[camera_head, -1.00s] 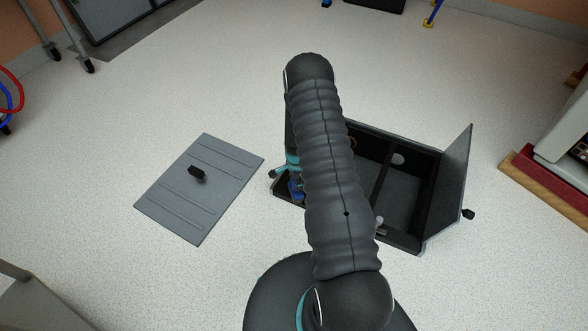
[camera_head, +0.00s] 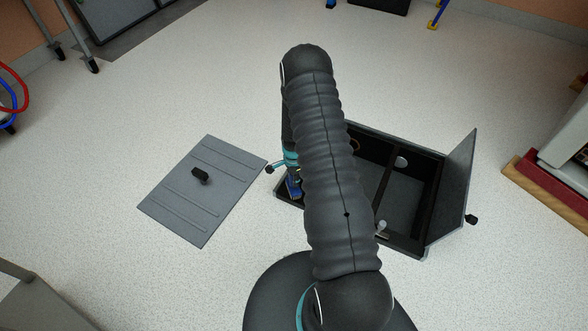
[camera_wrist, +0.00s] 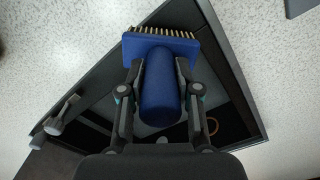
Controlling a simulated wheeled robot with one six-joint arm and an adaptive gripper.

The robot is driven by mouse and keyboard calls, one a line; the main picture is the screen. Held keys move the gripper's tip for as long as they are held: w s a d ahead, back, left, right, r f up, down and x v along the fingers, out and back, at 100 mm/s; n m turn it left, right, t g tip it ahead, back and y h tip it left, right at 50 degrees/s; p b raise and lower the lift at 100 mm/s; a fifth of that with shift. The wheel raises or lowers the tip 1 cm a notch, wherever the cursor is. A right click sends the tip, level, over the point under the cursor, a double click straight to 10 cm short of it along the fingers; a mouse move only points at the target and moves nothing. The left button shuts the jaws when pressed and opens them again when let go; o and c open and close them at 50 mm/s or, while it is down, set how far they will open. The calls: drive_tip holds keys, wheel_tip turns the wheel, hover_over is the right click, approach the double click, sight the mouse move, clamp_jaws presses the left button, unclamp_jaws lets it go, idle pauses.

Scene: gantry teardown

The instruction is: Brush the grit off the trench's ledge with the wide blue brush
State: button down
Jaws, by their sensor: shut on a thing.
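The wide blue brush (camera_wrist: 159,88) is held in my gripper (camera_wrist: 160,92), whose fingers are shut on its handle in the wrist view. Its pale bristles (camera_wrist: 160,32) point to the top of the picture, over the dark rim (camera_wrist: 225,50) of the trench. In the head view the trench (camera_head: 408,195) is a dark open box in the floor, partly behind my arm. A bit of blue brush (camera_head: 294,188) shows at its left edge, beside my arm. I cannot make out grit on the ledge, and cannot tell whether the bristles touch it.
A grey cover plate (camera_head: 203,192) with a black handle lies on the floor left of the trench. A raised hinged lid (camera_head: 452,192) stands at the trench's right side. A pale knobbed part (camera_head: 382,228) shows at the front edge. Open floor lies behind.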

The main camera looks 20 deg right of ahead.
drive_tip(key=shift+r+p, duration=0.85)
drive_tip(key=shift+r, duration=1.5)
